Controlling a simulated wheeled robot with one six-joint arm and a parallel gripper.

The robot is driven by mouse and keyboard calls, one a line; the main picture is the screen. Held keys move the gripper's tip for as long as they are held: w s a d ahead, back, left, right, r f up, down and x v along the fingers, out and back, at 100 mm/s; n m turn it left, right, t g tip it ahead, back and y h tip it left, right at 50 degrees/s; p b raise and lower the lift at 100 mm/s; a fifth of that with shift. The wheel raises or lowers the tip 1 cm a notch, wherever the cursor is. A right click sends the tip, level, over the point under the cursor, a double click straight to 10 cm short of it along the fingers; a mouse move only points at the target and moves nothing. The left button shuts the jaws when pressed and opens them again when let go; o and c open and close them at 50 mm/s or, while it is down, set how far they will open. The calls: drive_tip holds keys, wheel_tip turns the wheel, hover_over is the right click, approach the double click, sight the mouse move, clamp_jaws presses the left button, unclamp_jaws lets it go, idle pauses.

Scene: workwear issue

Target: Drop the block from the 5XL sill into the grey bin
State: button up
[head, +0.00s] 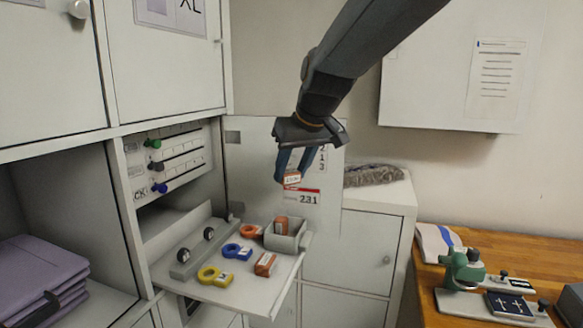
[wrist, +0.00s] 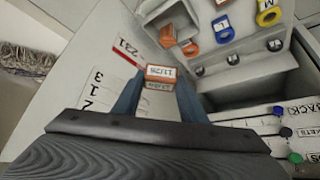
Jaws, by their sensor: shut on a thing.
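My gripper (head: 293,178) is shut on an orange block (head: 291,178) with a white label. It holds the block in the air in front of the open door, above and behind the shelf. In the wrist view the held block (wrist: 164,71) sits between the blue fingertips (wrist: 160,88). The small grey bin (head: 287,243) stands at the right end of the shelf, below the held block and apart from it. An orange block (head: 281,225) shows at the bin's opening; I cannot tell how deep it sits. No sill marked 5XL can be made out.
The fold-out shelf (head: 240,290) carries another orange block (head: 265,264), an orange ring (head: 250,231), a blue ring (head: 237,252), a yellow ring (head: 215,276) and a grey rail (head: 197,252) with dark knobs. The open door (head: 250,160) stands close behind my gripper. A wooden bench (head: 445,311) is at right.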

drive_tip(key=f+b, duration=0.2)
drive_tip(key=f, duration=0.1)
drive_tip(key=f+b, duration=0.1)
drive_tip(key=f, duration=0.1)
drive_tip(key=shift+d+f+b, duration=0.25)
drive_tip(key=shift+b, duration=0.05)
drive_tip(key=o, duration=1.1)
drive_tip(key=b+v, duration=0.2)
drive_tip(key=v, duration=0.5)
drive_tip(key=shift+r, duration=0.35)
drive_tip(key=shift+s+d, duration=0.1)
